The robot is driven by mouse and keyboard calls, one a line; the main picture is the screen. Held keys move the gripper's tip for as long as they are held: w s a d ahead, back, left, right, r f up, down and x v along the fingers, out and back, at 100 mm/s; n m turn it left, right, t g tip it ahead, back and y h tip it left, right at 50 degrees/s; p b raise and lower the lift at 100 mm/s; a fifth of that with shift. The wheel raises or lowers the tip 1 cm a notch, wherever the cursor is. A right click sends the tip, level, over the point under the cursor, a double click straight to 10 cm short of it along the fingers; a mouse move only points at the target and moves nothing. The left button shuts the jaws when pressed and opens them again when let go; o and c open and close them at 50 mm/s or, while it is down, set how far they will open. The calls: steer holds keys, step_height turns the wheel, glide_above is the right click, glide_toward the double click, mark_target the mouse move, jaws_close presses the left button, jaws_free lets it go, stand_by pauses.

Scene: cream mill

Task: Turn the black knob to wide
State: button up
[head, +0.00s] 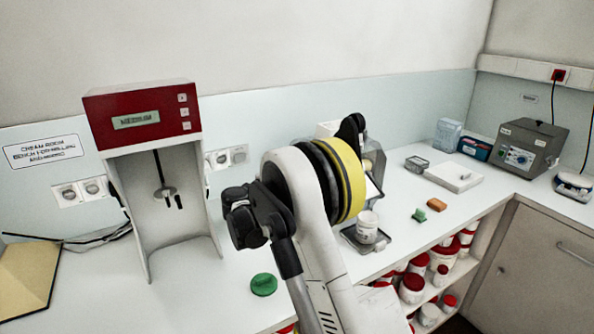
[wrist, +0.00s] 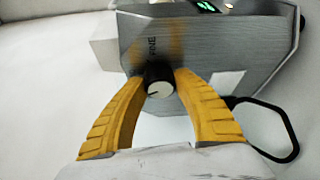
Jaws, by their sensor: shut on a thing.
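The black knob (wrist: 158,82) with a pale end face is on the brushed-metal side of a grey machine (wrist: 205,50) in the wrist view. The word FINE is printed above the knob, running sideways. A small dark mark shows on the pale face, but its exact pointing is hard to read. No wide label is visible. My gripper (wrist: 160,84) has its two yellow fingers on either side of the knob, shut on it. In the head view my arm hides the gripper, the knob and most of the machine (head: 374,162).
A red-topped mixer (head: 140,120) reading MEDIUM stands at left. A green lid (head: 263,284) lies on the bench. A white jar (head: 367,226) stands on a small scale right of my arm. A black cable loop (wrist: 278,130) hangs beside the machine.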

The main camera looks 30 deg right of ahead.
steer(key=n+g+y+p, duration=0.1)
steer(key=n, duration=0.2)
steer(key=shift+r+n, duration=0.15)
steer(key=shift+n, duration=0.25)
steer(key=shift+n+g+y+p, duration=0.4)
steer(key=shift+n+g+p, duration=0.3)
steer(key=shift+n, duration=0.4)
steer(key=o, duration=1.2)
steer(key=shift+d, duration=0.1)
steer(key=v, duration=1.2)
steer(key=shift+w, duration=0.1)
